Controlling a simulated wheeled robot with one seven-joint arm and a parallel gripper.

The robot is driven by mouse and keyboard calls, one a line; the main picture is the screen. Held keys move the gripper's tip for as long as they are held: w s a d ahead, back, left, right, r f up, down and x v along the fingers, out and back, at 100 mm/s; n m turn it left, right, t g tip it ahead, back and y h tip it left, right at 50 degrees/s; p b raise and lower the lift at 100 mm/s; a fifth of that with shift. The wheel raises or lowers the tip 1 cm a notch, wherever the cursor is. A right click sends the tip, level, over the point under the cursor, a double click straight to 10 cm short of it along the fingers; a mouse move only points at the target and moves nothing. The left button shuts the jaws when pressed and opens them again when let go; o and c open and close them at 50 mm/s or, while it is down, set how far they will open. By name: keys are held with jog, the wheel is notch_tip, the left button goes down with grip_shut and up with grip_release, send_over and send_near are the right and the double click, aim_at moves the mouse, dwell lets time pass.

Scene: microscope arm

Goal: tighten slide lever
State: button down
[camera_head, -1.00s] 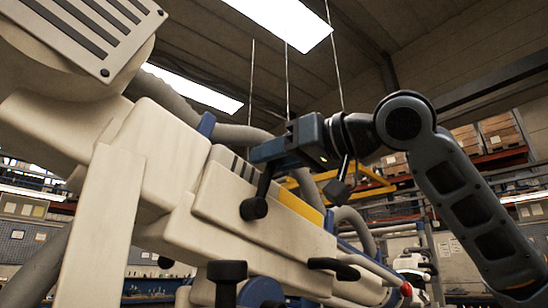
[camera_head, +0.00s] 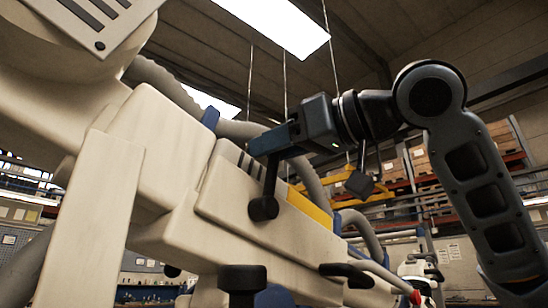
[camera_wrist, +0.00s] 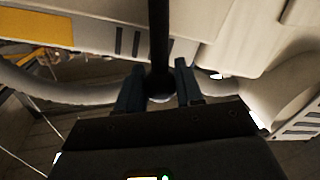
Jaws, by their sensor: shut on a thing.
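The slide lever is a thin black rod (camera_head: 271,175) standing nearly upright, tilted slightly right, from a round black hub (camera_head: 264,208) on the side of the cream microscope arm (camera_head: 245,222). My gripper (camera_head: 272,142) is at the rod's upper end, its fingers coming in from the right. In the wrist view the two blue-grey fingers (camera_wrist: 160,85) are on either side of the lever's ball end (camera_wrist: 160,88), and the rod runs up the picture from it. The gripper is shut on this ball end.
A black horizontal handle (camera_head: 347,273) and a black knob (camera_head: 242,281) stick out lower on the microscope arm. A yellow strip (camera_head: 309,208) lies right of the hub. A grey hose (camera_head: 240,130) runs behind the gripper. Shelves with boxes (camera_head: 420,160) stand far behind.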

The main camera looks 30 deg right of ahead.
aim_at(223, 160)
jog(key=shift+s+a+f+n+g+h+b, duration=0.1)
jog(key=shift+s+a+f+n+h+b, duration=0.25)
jog(key=shift+a+n, duration=0.8)
jog(key=shift+s+a+f+n+g+h+b, duration=0.2)
jog(key=shift+a+f+n, duration=0.5)
jog(key=shift+n, duration=0.8)
jog(key=shift+s+a+f+n+h+b, duration=0.1)
jog(key=shift+s+a+f+n+b, duration=0.2)
jog(key=shift+a+n, duration=0.9)
jog(key=shift+d+f+n, duration=0.1)
jog(key=shift+d+n, duration=0.05)
jog(key=shift+n, duration=0.1)
jog(key=c, duration=0.8)
grip_release()
jog(key=shift+s, duration=0.15)
